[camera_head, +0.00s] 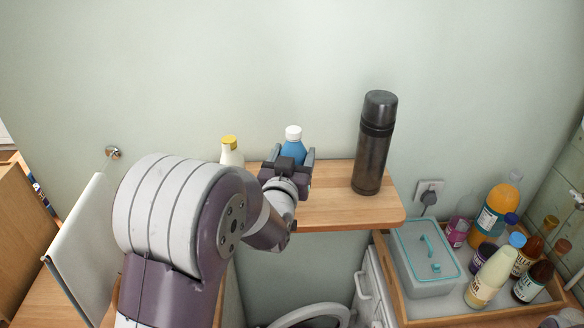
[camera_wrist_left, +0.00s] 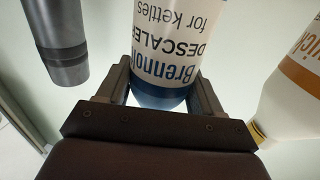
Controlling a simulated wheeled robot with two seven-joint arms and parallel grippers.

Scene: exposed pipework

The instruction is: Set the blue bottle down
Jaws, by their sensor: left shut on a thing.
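The blue bottle (camera_head: 293,148) with a white cap stands upright over the wooden wall shelf (camera_head: 340,207). My left gripper (camera_head: 288,160) is shut on it from the near side. In the left wrist view the two fingers (camera_wrist_left: 160,88) sit on either side of the bottle (camera_wrist_left: 165,45), whose label shows upside down and reads "DESCALER for Kettles". My gripper hides the bottle's base in the head view, so I cannot tell whether it touches the shelf. My right gripper is in neither view.
A tall dark flask (camera_head: 374,145) stands on the shelf to the right. A white bottle with a yellow cap (camera_head: 231,150) is close on the left. The shelf's front right is clear. Below right, a wooden tray (camera_head: 443,320) holds several bottles and a lidded box (camera_head: 425,255).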

